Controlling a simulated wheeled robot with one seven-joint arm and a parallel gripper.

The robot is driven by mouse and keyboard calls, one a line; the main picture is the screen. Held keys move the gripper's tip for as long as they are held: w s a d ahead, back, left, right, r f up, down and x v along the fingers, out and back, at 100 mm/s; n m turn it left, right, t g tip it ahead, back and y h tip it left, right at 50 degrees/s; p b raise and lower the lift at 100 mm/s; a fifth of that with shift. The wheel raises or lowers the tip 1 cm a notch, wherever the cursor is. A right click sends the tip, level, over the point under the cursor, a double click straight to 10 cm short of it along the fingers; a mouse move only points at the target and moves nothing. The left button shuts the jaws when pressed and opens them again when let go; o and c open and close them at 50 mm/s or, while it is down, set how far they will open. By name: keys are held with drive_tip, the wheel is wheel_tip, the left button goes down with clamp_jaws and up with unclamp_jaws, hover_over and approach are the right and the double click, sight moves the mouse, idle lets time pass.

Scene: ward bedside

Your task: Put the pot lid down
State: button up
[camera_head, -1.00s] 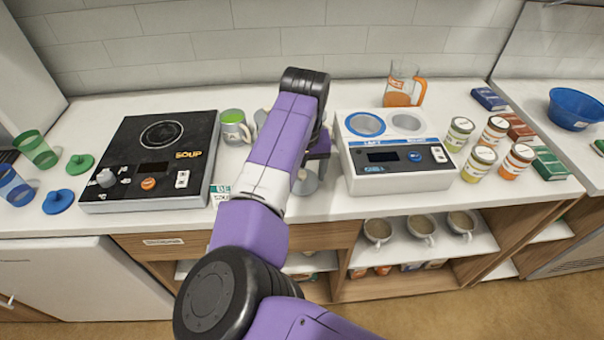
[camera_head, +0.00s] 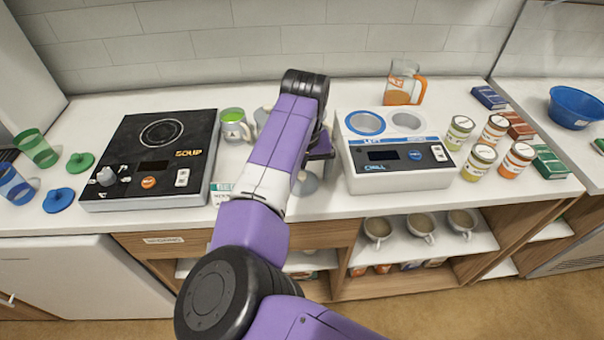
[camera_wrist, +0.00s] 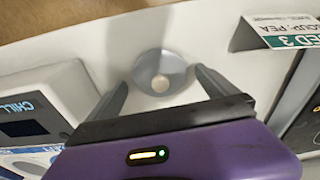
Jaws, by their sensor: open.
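The pot lid (camera_wrist: 160,65) is a round grey disc with a pale knob in the middle. In the wrist view it lies on the white counter, between and just beyond my fingertips. My gripper (camera_wrist: 161,78) is open, with one dark finger on each side of the lid and no clear grip on it. Whether the right finger touches the rim I cannot tell. In the head view part of the lid (camera_head: 307,184) shows beside my arm, which hides the gripper's fingers.
The chill unit (camera_head: 400,170) stands right of the lid and the black soup cooker (camera_head: 155,150) left. A bed sign (camera_wrist: 285,38) is close by on the counter. A green-topped mug (camera_head: 234,126) and another grey vessel, partly hidden, stand behind. The counter's front edge is near.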

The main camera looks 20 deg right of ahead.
sight(303, 185)
wheel_tip(303, 185, up, 12)
drive_tip(key=s+b, duration=0.1)
drive_tip(key=shift+s+a, duration=0.15)
drive_tip(key=shift+s, duration=0.05)
drive_tip(key=shift+f, duration=0.1)
idle(0.3)
